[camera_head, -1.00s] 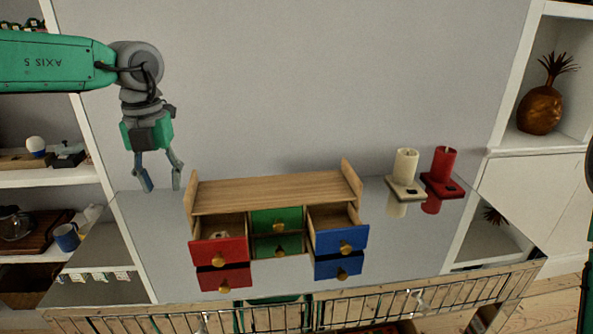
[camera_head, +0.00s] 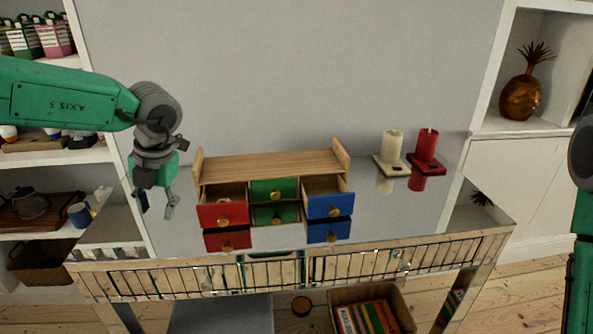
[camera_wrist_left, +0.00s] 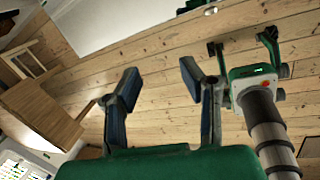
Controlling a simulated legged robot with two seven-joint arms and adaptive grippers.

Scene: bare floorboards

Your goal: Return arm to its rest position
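My left arm (camera_head: 65,95) comes in from the left in the head view, stretched out over the left end of the glossy table. Its left gripper (camera_head: 157,207) points down beside the small wooden drawer unit (camera_head: 270,165), apart from it. In the left wrist view the two fingers of this gripper (camera_wrist_left: 159,75) are spread with nothing between them. My right arm (camera_head: 570,265) shows only at the right edge of the head view.
The red drawer (camera_head: 222,208) and blue drawer (camera_head: 328,205) stand pulled out; the green drawer (camera_head: 273,190) looks shut. A white candle (camera_head: 392,145) and a red candle (camera_head: 427,145) stand at the back right. Shelves (camera_head: 60,160) flank the left arm. A wire rail (camera_head: 300,270) runs along the table front.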

